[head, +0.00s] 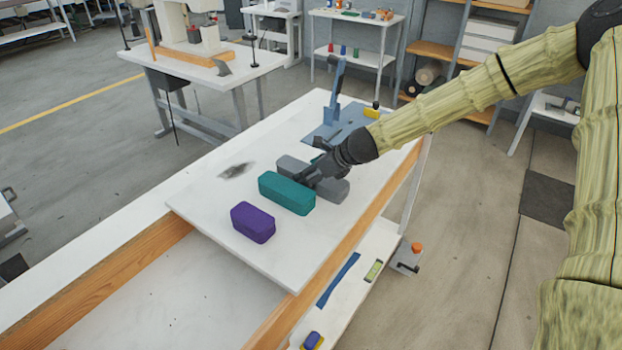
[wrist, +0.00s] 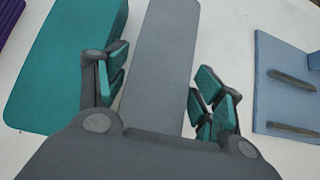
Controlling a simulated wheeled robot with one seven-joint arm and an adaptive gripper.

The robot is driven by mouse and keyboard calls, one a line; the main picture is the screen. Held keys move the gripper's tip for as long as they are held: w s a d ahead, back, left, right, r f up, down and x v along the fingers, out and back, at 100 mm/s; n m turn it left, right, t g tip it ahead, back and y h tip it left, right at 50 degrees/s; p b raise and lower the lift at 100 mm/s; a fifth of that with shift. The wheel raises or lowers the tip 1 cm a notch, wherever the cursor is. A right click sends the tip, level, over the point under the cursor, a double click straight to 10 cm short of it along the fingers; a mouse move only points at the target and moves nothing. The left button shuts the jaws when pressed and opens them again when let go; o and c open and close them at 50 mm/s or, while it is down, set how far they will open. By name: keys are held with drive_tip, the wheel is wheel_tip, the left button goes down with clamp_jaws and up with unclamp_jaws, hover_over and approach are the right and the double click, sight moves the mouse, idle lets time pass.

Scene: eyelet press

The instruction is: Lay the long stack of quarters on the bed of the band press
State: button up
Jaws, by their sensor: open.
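Three block-like stacks lie side by side on the white board: a purple one (head: 253,222), a teal one (head: 287,193) and a grey one (head: 333,190). The grey stack looks the longest and narrowest, but my gripper hides its middle in the head view. My gripper (head: 308,172) is open over it. In the wrist view the fingers stand on either side of the grey stack (wrist: 160,50), the left one close to the teal stack (wrist: 65,65). I cannot tell whether they touch. The blue press (head: 337,90) has a flat bed (wrist: 272,95) with dark bars, bare of stacks.
The white board (head: 270,265) has free room at its front and a dark smudge (head: 236,170) on the left. A yellow item (head: 372,112) is by the press. A lower shelf (head: 365,290) holds small tools. Another workbench (head: 200,65) stands behind.

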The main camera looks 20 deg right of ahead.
drive_tip(key=c, duration=1.2)
drive_tip(key=shift+r, duration=0.1)
